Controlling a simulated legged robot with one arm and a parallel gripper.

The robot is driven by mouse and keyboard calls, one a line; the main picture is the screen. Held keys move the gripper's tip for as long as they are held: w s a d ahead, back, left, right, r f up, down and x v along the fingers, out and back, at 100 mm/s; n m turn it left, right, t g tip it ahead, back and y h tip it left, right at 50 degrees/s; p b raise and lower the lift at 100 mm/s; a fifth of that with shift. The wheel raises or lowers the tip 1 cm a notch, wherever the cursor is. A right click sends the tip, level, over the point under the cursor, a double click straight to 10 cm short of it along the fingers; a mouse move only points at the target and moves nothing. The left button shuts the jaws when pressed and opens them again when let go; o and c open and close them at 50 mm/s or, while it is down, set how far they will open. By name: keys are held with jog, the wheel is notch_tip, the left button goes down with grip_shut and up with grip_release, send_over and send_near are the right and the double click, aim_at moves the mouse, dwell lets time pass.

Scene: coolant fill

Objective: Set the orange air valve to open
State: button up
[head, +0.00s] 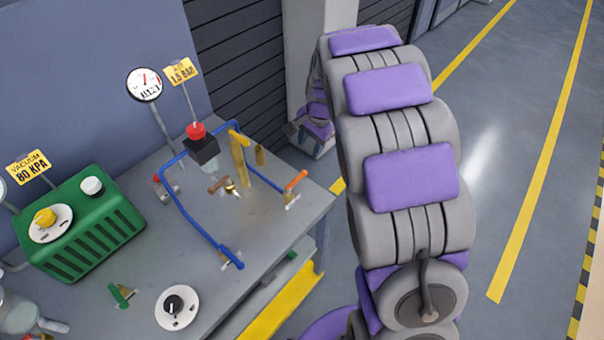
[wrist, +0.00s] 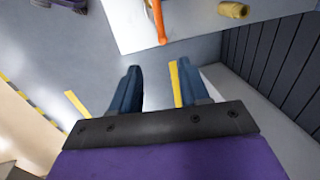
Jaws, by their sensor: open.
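The orange air valve (head: 296,180) is a small lever handle on a fitting near the right edge of the grey bench, close to the blue hose. In the head view my grey and purple arm stands right of the bench, and the gripper itself cannot be made out.
A dark slatted wall (head: 235,60) stands behind. Open floor lies to the right.

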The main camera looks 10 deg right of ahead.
aim_at(300, 176)
jog(key=f+b, duration=0.1)
jog(key=f, duration=0.4)
jog(key=w+a+f+b, duration=0.1)
jog(key=f, duration=0.3)
jog(key=w+a+f+b, duration=0.1)
jog(key=f, duration=0.4)
jog(key=shift+w+f, duration=0.15)
jog(key=shift+f, duration=0.2)
jog(key=shift+w+a+f, duration=0.1)
jog(key=shift+a+f, duration=0.2)
jog(key=shift+f, duration=0.05)
jog(key=shift+d, duration=0.15)
grip_shut()
